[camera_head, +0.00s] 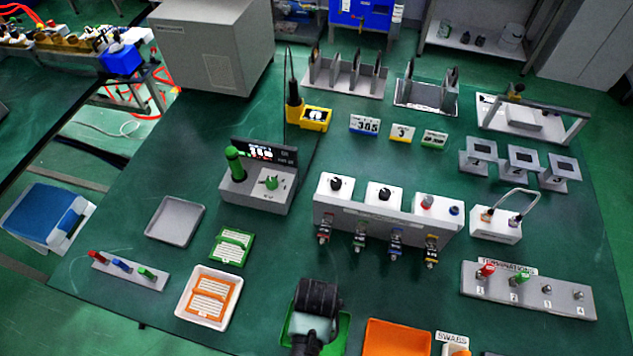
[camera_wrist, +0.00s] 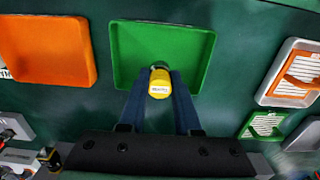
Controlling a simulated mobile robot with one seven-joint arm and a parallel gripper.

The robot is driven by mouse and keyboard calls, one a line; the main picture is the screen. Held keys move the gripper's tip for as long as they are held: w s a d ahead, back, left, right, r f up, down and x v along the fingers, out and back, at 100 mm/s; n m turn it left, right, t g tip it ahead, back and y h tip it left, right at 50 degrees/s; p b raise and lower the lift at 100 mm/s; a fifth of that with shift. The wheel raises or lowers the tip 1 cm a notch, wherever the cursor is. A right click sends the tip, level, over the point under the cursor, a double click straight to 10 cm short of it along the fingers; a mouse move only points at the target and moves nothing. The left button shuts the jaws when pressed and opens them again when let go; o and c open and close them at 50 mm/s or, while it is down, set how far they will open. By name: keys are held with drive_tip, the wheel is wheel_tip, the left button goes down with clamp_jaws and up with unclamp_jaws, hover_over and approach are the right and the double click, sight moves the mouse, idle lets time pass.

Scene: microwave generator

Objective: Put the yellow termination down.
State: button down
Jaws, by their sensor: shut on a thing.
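The yellow termination (camera_wrist: 159,84) is between the two fingers of my gripper (camera_wrist: 160,88) in the wrist view, its yellow labelled end facing the camera. My gripper is shut on it. In the wrist view it appears over the green tray (camera_wrist: 195,45); I cannot tell whether it touches the tray floor. In the head view my arm's end (camera_head: 314,305) covers most of the green tray (camera_head: 342,335) and hides the termination. The terminations rack (camera_head: 528,290) at the right holds a red termination (camera_head: 486,271) and a green one (camera_head: 519,279); posts 3 and 4 look bare.
An orange tray (camera_head: 397,338) lies right of the green tray. A white tray with an orange-framed card (camera_head: 209,297) lies to its left. The white generator box (camera_head: 388,210) with several hanging connectors stands behind. Bare green table lies between.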

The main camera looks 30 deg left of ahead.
wheel_tip(320, 180, down, 4)
drive_tip(key=shift+f, duration=0.1)
drive_tip(key=shift+s, duration=0.1)
drive_tip(key=shift+s+f+b, duration=0.15)
drive_tip(key=shift+f+b, duration=0.35)
drive_tip(key=shift+f, duration=0.1)
drive_tip(key=c, duration=0.6)
unclamp_jaws()
drive_tip(key=shift+r, duration=0.1)
drive_tip(key=shift+r, duration=0.3)
wheel_tip(320, 180, up, 13)
drive_tip(key=shift+f+p, duration=0.2)
drive_tip(key=shift+p, duration=0.45)
